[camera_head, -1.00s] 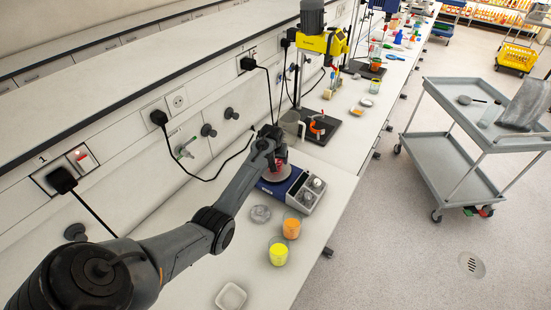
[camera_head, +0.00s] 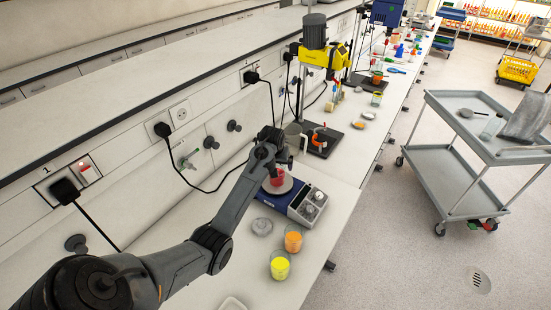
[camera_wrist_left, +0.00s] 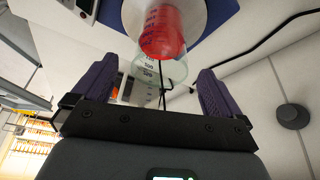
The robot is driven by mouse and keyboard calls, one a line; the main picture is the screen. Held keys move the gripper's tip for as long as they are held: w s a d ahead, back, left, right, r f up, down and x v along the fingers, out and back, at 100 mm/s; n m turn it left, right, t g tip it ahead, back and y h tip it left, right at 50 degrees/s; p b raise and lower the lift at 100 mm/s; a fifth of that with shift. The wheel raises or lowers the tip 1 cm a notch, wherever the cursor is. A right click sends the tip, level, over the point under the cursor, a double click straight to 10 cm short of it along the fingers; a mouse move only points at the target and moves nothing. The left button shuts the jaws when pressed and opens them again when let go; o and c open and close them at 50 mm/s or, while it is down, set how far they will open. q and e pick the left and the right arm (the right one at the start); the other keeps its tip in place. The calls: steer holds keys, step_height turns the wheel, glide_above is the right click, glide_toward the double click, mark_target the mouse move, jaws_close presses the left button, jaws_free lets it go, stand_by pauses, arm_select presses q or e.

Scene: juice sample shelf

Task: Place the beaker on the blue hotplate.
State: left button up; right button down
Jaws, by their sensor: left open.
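The beaker (camera_head: 277,178) with red liquid stands on the round plate of the blue hotplate (camera_head: 268,199). My left gripper (camera_head: 274,156) is at the beaker's wall side, just above and behind it. In the left wrist view the beaker (camera_wrist_left: 163,35) shows red, with clear marked glass beyond the liquid, on the round plate with the blue hotplate (camera_wrist_left: 219,18) at its edge. There the left gripper (camera_wrist_left: 158,70) is open, its fingers wide apart with a gap to the glass on both sides. My right gripper is not in view.
Beakers of orange (camera_head: 293,239) and yellow (camera_head: 280,266) liquid stand in front of the hotplate, beside a clear glass dish (camera_head: 262,226). A yellow stand-mounted device (camera_head: 322,58) is farther along the bench. A cable (camera_head: 200,190) runs along the wall. A grey cart (camera_head: 470,160) stands across the aisle.

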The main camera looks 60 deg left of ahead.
arm_select(q)
steer(key=shift+v, duration=2.6)
